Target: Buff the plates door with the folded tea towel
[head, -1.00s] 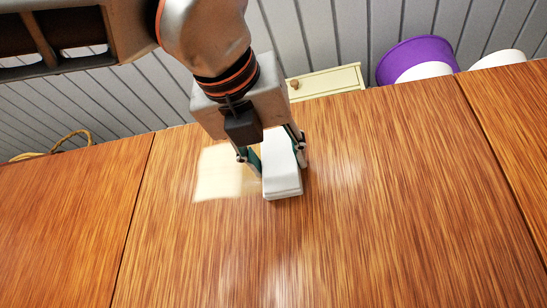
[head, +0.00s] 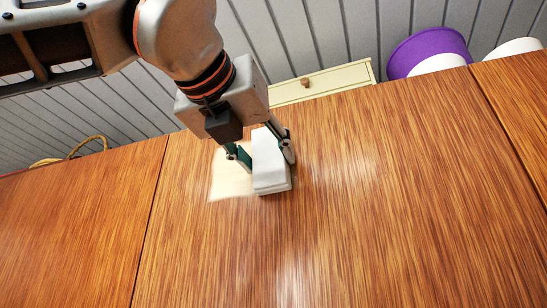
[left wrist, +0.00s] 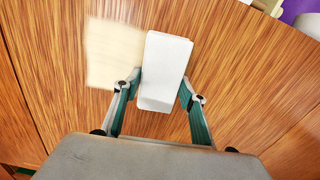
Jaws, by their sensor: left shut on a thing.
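The plates door appears to be the wide middle teak panel (head: 350,210), with a dark seam on either side. A pale cream, hazy patch (head: 226,182) lies on its upper left part; it also shows in the left wrist view (left wrist: 112,55). My left gripper (head: 264,157) is shut on the folded tea towel (head: 271,178), a thick white block. The towel lies at the panel's surface, seemingly touching it, just right of the patch. In the left wrist view the towel (left wrist: 165,68) sits between both fingers. The gripper hides part of the patch in the head view. My right gripper is out of view.
Neighbouring teak panels lie left (head: 70,220) and right (head: 520,110). Beyond the top edge are a cream drawer front (head: 325,82) with a knob, a purple tub (head: 430,50), a white round thing (head: 514,47) and a looped rope-like handle (head: 88,143). The panel's lower part is clear.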

